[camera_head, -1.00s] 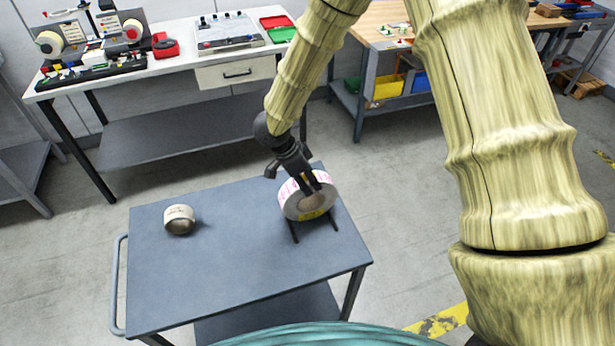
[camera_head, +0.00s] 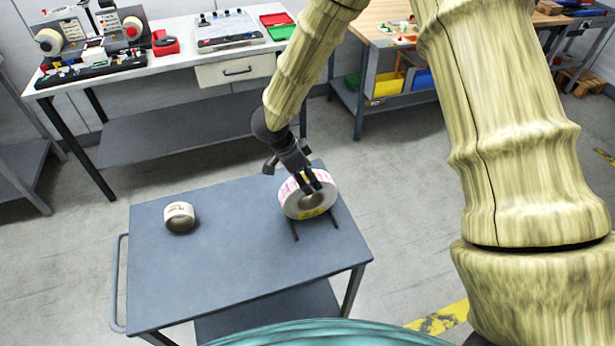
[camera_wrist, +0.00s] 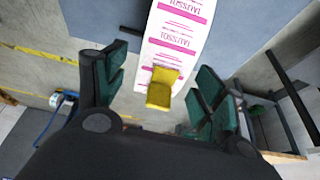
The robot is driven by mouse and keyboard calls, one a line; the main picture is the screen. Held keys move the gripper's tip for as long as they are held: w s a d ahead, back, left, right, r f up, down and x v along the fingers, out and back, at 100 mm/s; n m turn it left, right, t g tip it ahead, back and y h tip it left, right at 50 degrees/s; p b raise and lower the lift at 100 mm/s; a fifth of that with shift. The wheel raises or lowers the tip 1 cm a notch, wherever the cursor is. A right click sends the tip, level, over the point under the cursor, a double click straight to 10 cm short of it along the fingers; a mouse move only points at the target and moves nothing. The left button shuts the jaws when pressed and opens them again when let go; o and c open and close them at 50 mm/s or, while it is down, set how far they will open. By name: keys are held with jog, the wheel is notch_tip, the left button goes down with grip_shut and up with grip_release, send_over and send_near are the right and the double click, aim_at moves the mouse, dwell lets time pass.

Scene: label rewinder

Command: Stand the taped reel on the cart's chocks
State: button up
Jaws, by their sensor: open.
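The taped reel (camera_head: 297,203), a label roll with pink print and a yellow tape tab, stands upright on its rim between the two dark chocks (camera_head: 335,219) on the cart (camera_head: 215,265). My gripper (camera_head: 313,183) is just above the reel, its fingers over the upper part of it. In the wrist view my gripper (camera_wrist: 158,95) has its green-padded fingers spread apart, with gaps on both sides of the reel's printed label band (camera_wrist: 180,35). The yellow tape tab (camera_wrist: 160,88) lies between the fingers. The chocks are partly hidden by the reel.
A smaller roll (camera_head: 179,216) lies on the cart's left half. The cart's handle (camera_head: 118,285) is at its left side. A white workbench (camera_head: 165,70) with the rewinder stands behind, and a wooden bench (camera_head: 375,22) stands back right. The middle of the cart top is clear.

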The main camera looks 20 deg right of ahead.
jog(key=v, duration=1.1)
